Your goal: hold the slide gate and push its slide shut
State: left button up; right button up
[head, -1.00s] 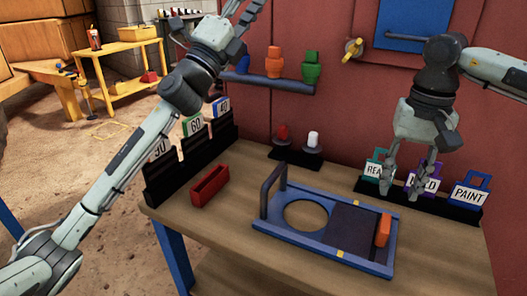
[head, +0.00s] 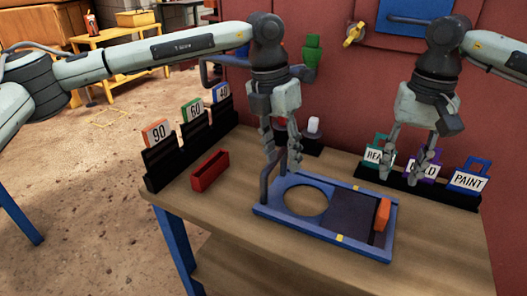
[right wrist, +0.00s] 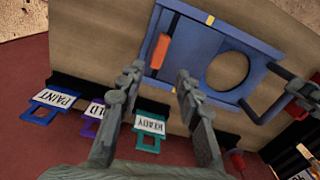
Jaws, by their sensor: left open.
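The slide gate (head: 318,236) is a blue frame lying flat on the bench, with a round hole at its left. Its dark slide (head: 352,217) sits right of the hole, which is uncovered. An orange handle (head: 382,214) stands at the slide's right end. The gate's upright dark handle (head: 264,187) at the left end is partly hidden by my left gripper (head: 283,170), which is open and points down over it. I cannot tell whether they touch. My right gripper (head: 405,170) is open and empty, above and behind the orange handle. The right wrist view shows the gate (right wrist: 205,77) and orange handle (right wrist: 160,51) beyond its fingers.
A red tray (head: 210,171) lies left of the gate. Numbered tags (head: 158,134) stand in a black rack at the left edge. Labelled tags (head: 468,181) stand in a rack at the back right. The bench front (head: 250,262) is clear.

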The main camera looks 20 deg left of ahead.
aim_at(263, 173)
pick_arm(q)
jog(key=a, duration=0.1)
jog(key=a+y, duration=0.1)
jog(key=a, duration=0.1)
jog(key=shift+a+f+n+y, duration=0.2)
jog(key=shift+f+n+y, duration=0.1)
jog(key=shift+s+a+f, duration=0.1)
jog(key=shift+a+f, duration=0.1)
jog(key=shift+f, duration=3.7)
jog(key=shift+c, duration=0.5)
grip_shut()
